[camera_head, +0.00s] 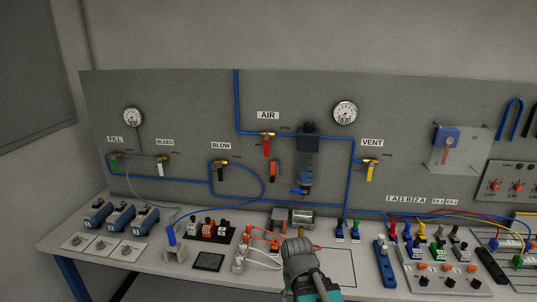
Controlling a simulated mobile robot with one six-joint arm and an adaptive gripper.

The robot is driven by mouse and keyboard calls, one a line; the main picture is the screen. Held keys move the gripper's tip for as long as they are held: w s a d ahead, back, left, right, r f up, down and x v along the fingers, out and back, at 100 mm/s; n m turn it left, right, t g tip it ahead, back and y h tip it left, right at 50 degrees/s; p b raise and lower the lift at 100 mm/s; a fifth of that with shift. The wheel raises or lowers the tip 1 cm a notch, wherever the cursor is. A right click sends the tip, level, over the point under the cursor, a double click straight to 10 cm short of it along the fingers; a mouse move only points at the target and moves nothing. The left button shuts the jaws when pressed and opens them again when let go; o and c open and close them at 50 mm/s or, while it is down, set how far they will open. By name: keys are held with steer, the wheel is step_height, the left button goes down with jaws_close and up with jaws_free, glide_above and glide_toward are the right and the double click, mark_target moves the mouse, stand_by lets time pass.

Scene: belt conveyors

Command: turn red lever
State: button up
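The red lever (266,147) hangs straight down from a brass valve under the AIR label on the grey upright panel. Blue tubing runs into the valve from the left and on to the right. My gripper (298,250) is at the bottom centre, seen from behind, low in front of the panel and well below the red lever, apart from it. Its fingers cannot be made out, so I cannot tell whether they are open or shut.
A dark filter unit (307,160) and an orange-and-black part (273,170) are close to the lever. Yellow (370,173), black (220,172), white (161,169) and green (115,165) levers are on the same panel. Switches and tubes crowd the bench (350,268).

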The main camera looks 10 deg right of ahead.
steer(key=w+d+r+n+t+h+p, duration=0.1)
steer(key=w+d+r+n+t+h, duration=0.1)
steer(key=w+r+n+h, duration=0.3)
steer(key=w+d+r+n+t+p, duration=0.1)
steer(key=w+d+n+t+p, duration=0.15)
steer(key=w, duration=0.45)
steer(key=n+t+p, duration=0.4)
steer(key=n+t, duration=0.9)
steer(key=n, duration=1.2)
glide_toward(266, 154)
steer(key=v, duration=0.4)
steer(key=shift+w+a+r, duration=0.1)
steer(key=shift+w+r, duration=0.1)
steer(key=shift+w, duration=0.1)
steer(key=shift+h, duration=0.3)
steer(key=x, duration=1.3)
steer(key=shift+w+f, duration=0.2)
steer(key=shift+w, duration=0.2)
